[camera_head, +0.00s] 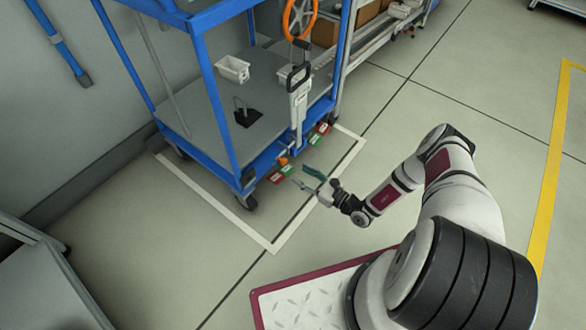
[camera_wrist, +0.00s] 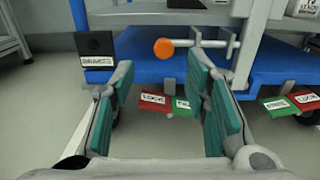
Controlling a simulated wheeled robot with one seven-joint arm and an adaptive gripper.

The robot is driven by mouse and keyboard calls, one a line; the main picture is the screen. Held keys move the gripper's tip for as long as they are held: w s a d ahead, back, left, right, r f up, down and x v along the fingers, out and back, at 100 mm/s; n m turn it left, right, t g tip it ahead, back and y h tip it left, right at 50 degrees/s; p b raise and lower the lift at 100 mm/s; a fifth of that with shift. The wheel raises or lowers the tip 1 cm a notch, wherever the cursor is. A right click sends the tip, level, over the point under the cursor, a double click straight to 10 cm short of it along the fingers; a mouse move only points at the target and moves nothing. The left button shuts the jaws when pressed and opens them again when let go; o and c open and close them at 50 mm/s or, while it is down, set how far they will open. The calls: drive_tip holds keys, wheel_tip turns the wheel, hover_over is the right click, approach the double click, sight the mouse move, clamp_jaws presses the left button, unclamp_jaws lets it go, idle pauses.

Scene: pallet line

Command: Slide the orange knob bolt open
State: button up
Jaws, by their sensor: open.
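The orange knob (camera_wrist: 163,48) is a round ball on the left end of a silver bolt rod (camera_wrist: 213,43), mounted on the front edge of the blue cart (camera_wrist: 145,66). In the head view the orange knob (camera_head: 282,161) shows small at the cart's lower front. My gripper (camera_wrist: 163,100) is open and empty, its two green-padded fingers spread apart. The knob appears between and beyond the fingertips, not touching them. In the head view my gripper (camera_head: 305,180) is in front of the cart edge, close to the knob, to its lower right.
Red and green labels (camera_wrist: 168,104) hang below the cart edge, with another pair (camera_wrist: 290,103) to the right. A black labelled plate (camera_wrist: 95,48) is left of the knob. The cart stands inside a white floor outline (camera_head: 245,233). Open floor (camera_head: 420,110) lies to the right.

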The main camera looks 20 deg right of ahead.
drive_tip(key=v, duration=0.4)
drive_tip(key=shift+s+d, duration=0.2)
drive_tip(key=shift+s, duration=0.15)
